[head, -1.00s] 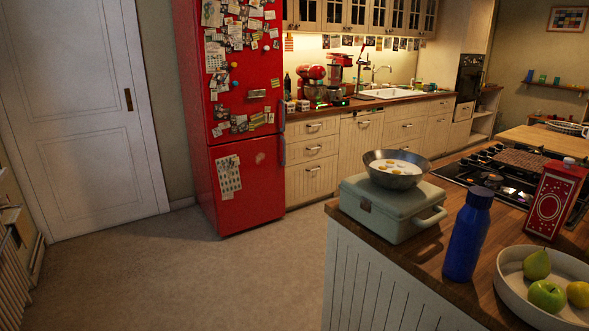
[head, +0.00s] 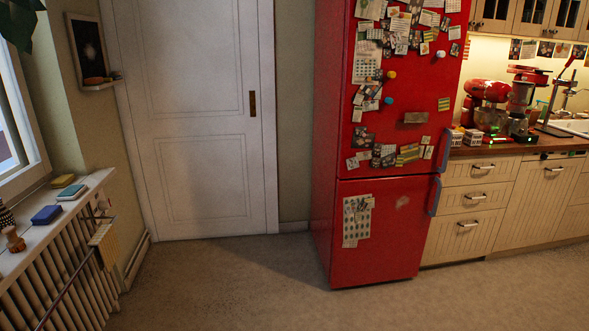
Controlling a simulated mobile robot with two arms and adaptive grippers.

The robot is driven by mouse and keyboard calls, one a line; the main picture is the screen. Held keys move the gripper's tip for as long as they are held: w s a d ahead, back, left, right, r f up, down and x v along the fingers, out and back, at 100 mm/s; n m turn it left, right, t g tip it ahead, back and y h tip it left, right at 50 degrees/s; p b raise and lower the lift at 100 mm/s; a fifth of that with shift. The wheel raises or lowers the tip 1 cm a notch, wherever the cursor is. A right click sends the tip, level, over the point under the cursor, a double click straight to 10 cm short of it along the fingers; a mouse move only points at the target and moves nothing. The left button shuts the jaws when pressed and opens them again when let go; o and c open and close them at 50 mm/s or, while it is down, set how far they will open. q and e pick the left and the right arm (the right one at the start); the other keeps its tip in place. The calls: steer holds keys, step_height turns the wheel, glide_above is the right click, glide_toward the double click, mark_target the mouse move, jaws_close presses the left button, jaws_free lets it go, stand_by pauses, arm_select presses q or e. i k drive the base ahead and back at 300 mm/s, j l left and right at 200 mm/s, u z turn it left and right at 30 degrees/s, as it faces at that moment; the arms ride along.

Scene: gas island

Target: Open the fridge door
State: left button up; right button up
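The red fridge (head: 385,150) stands in the head view right of centre, against the back wall. It has an upper door (head: 400,90) covered in notes and magnets and a lower door (head: 380,235) with a paper sheet on it. Both doors look shut. The upper handle (head: 445,150) and the lower handle (head: 434,196) are grey and sit on the fridge's right edge, one above the other. Neither of my grippers is in view.
A white door (head: 205,120) is left of the fridge. A radiator (head: 60,275) under a shelf (head: 40,225) lines the left wall. Counter drawers (head: 480,195) adjoin the fridge on the right. The floor (head: 250,290) in front is clear.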

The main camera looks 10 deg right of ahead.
mark_target(412, 134)
steer(key=i+z, duration=0.3)
steer(key=i, duration=0.25)
steer(key=i+j+z, duration=0.1)
steer(key=i+z, duration=0.15)
steer(key=i, duration=0.35)
steer(key=i+j+z, duration=0.3)
steer(key=i, duration=0.25)
steer(key=i+l+z, duration=0.2)
steer(key=i+l, duration=0.25)
steer(key=i+l+z, duration=0.15)
steer(key=i+l, duration=0.2)
steer(key=i, duration=0.35)
steer(key=i+l, duration=0.1)
steer(key=l, duration=0.25)
steer(key=i+l+u, duration=0.1)
steer(key=l, duration=0.25)
steer(key=i+l+u, duration=0.1)
steer(key=l, duration=0.25)
steer(key=i+l, duration=0.15)
steer(key=l, duration=0.2)
